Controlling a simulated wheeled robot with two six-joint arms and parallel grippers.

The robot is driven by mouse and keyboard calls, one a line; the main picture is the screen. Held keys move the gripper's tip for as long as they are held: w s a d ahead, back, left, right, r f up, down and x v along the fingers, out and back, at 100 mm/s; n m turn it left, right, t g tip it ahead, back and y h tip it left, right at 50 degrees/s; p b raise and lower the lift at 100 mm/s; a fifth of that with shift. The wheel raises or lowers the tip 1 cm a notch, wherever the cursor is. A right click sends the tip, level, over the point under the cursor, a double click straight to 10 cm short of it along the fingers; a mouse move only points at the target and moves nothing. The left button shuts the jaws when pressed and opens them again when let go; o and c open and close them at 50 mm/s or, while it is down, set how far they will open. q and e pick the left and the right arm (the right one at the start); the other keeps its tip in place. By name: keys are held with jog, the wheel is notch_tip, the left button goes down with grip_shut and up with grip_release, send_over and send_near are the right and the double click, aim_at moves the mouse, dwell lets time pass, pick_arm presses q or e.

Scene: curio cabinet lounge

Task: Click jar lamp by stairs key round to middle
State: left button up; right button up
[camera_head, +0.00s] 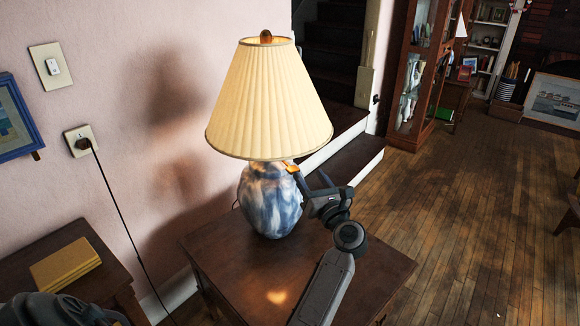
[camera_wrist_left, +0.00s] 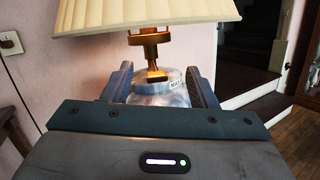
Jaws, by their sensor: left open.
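The lit jar lamp has a pleated cream shade (camera_head: 268,100) and a blue-and-white jar body (camera_head: 268,210), and stands on a brown wooden table. My left gripper (camera_head: 305,177) is at the jar's upper right, just under the shade. In the left wrist view, its two open fingers (camera_wrist_left: 158,80) stand either side of the brass key (camera_wrist_left: 156,75), which shows below the brass socket (camera_wrist_left: 149,42). I cannot tell whether either finger touches the key. The jar's top shows behind the key. My right gripper is not in view.
The table top (camera_head: 370,270) is bare at the right of the lamp. A yellow book (camera_head: 65,265) lies on another wooden table at the left. A wall switch (camera_head: 52,67) and a plugged-in cord (camera_head: 83,143) are on the pink wall. Stairs (camera_head: 350,160) rise behind the lamp.

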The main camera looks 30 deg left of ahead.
aim_at(284, 162)
pick_arm(q)
jog(key=w+a+n+g, duration=0.1)
jog(key=a, duration=0.2)
jog(key=w+a+f+n+g+p, duration=0.1)
jog(key=w+a, duration=0.1)
jog(key=a, duration=0.1)
jog(key=w+a+f+n+g+h+p, duration=0.1)
jog(key=w+a, duration=0.1)
jog(key=a, duration=0.2)
jog(key=shift+n, duration=0.3)
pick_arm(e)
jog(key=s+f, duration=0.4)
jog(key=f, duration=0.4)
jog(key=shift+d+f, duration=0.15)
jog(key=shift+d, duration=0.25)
pick_arm(q)
jog(key=shift+c, duration=0.2)
jog(key=c, duration=0.9)
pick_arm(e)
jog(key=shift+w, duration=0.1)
